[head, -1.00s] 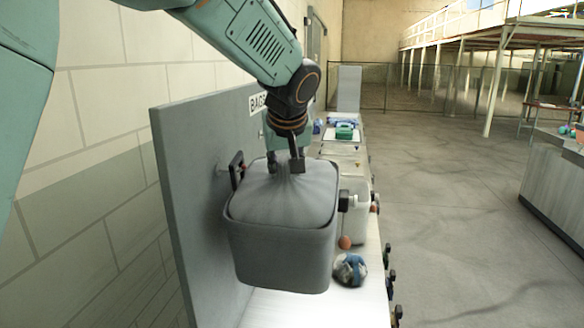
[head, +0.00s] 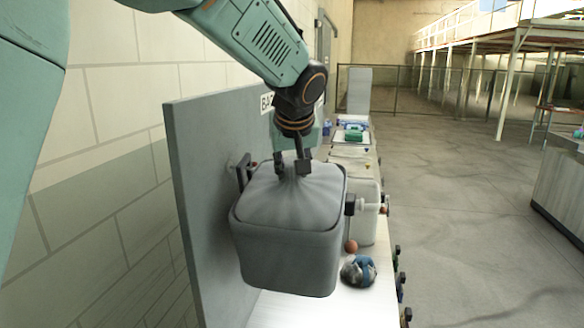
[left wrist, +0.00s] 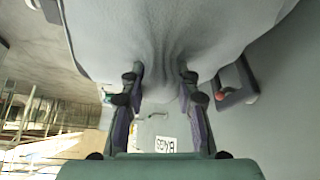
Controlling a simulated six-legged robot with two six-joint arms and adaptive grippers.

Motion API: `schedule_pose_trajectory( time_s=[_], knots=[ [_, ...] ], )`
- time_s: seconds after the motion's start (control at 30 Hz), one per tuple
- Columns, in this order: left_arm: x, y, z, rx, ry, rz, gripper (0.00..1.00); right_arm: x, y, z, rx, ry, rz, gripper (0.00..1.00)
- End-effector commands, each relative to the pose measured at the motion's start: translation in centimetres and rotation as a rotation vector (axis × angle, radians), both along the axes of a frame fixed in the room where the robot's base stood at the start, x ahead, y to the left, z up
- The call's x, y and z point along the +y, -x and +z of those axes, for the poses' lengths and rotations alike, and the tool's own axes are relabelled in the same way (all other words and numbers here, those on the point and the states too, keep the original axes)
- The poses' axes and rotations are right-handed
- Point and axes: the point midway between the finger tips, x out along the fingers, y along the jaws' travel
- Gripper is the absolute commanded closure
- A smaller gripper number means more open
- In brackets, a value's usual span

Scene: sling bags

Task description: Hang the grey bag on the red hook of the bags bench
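The grey bag (head: 290,245) hangs upright in front of the grey upright panel (head: 205,215) of the bags bench. My left gripper (head: 291,166) is shut on its gathered top. In the left wrist view, the left gripper's fingers (left wrist: 160,78) stand on either side of the folds of the bag (left wrist: 175,30). The red hook (left wrist: 220,95) shows as a red tip by a dark bracket on the panel, right of the fingers. In the head view, the dark bracket (head: 243,172) is just left of the bag, partly covered by it. My right gripper is not in view.
A white bin (head: 365,220) stands behind the bag. Open floor (head: 460,220) lies to the right.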

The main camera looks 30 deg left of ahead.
Motion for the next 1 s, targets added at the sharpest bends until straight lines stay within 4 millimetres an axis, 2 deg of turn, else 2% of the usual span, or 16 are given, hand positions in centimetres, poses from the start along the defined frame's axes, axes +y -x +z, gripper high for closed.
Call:
schedule_pose_trajectory(
  time_s=[0.03,0.27,0.57,0.67,1.0],
  knots=[
    [0.0,0.0,0.1,-0.002,-0.001,0.000,0.65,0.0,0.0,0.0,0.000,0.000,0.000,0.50],
    [0.0,0.0,0.0,0.000,0.000,-0.001,0.45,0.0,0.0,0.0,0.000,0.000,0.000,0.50],
    [0.0,0.1,-0.1,0.003,0.000,0.001,0.45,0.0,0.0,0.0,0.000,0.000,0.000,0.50],
    [-0.2,0.4,0.7,0.001,-0.001,0.001,0.45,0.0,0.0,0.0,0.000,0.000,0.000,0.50],
    [-1.6,3.0,5.1,-0.002,-0.002,0.000,0.45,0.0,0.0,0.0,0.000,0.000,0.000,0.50]
  ],
)
